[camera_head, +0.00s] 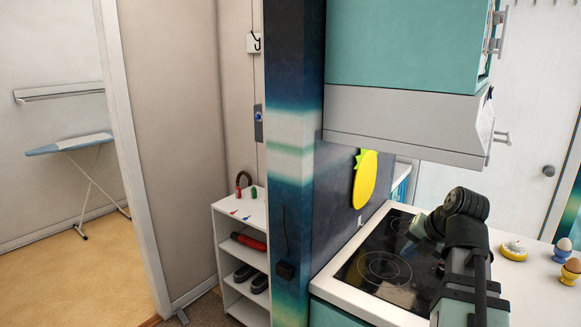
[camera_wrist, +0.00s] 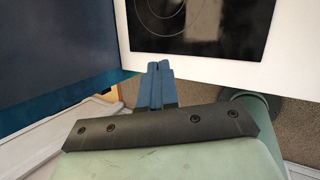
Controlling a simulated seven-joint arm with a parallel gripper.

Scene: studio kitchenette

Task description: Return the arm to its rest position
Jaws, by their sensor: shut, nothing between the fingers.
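My arm (camera_head: 465,250) rises in front of the counter at the right of the head view, with its dark wrist bent over the cooktop. In the wrist view my gripper (camera_wrist: 158,68) shows as two blue fingers side by side, shut with nothing between them. The fingers lie below the cooktop's near edge in that picture. In the head view the fingertips cannot be made out clearly.
A black cooktop (camera_head: 382,266) is set in the white counter (camera_head: 341,289). Egg cups (camera_head: 562,250) and a round yellow-and-white item (camera_head: 514,250) stand right of my arm. A teal cabinet (camera_head: 405,45) with a grey hood (camera_head: 400,122) hangs above. A patterned pillar (camera_head: 292,160) stands left.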

